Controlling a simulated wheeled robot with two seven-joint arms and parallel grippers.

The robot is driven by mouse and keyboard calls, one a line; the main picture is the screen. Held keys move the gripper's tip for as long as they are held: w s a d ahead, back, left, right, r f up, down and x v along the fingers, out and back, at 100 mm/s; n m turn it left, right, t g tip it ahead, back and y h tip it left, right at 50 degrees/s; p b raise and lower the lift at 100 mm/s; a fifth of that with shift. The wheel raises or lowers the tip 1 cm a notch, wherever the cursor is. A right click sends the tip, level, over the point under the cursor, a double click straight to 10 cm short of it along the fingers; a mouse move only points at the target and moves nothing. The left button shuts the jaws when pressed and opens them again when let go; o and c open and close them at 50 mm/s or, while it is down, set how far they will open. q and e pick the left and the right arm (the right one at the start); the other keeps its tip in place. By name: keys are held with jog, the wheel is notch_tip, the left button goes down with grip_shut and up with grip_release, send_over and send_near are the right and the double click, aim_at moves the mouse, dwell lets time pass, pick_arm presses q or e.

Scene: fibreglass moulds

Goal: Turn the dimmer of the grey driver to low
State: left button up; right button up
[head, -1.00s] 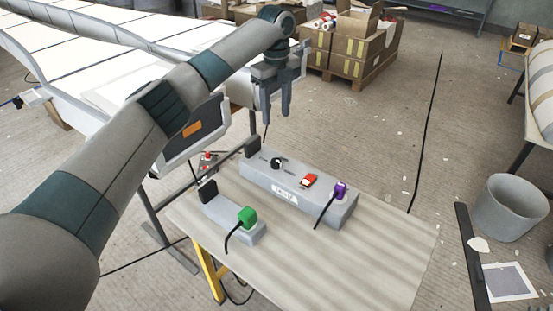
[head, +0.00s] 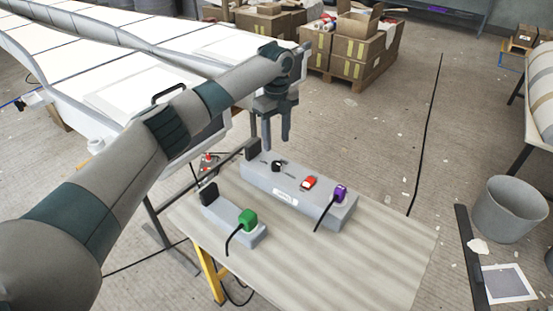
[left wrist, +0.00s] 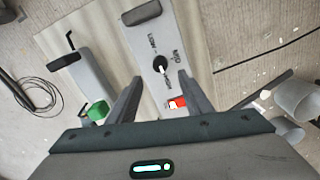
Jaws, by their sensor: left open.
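The grey driver (head: 258,183) is a long box on the table. It carries a black dimmer knob (head: 278,166), a red switch (head: 309,183) and a purple plug (head: 340,192). In the left wrist view the dimmer knob (left wrist: 160,66) has a white pointer and printed marks around it, too small to read surely. My left gripper (head: 276,146) points down above the knob's end of the driver, open and empty. In the left wrist view its fingers (left wrist: 158,88) stand apart, with the knob showing beyond and between them. My right gripper is not in view.
A smaller grey box with a green plug (head: 247,218) sits beside the driver, its black cable trailing. The table (head: 350,265) is clear at the front right. A grey bin (head: 510,210) stands on the floor at right. Boxes on a pallet (head: 350,55) are behind.

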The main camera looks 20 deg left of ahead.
aim_at(276, 163)
pick_arm(q)
notch_tip(276, 163, down, 8)
jog(key=shift+f+p, duration=0.1)
jog(key=shift+p, duration=0.35)
jog(key=shift+f, duration=0.6)
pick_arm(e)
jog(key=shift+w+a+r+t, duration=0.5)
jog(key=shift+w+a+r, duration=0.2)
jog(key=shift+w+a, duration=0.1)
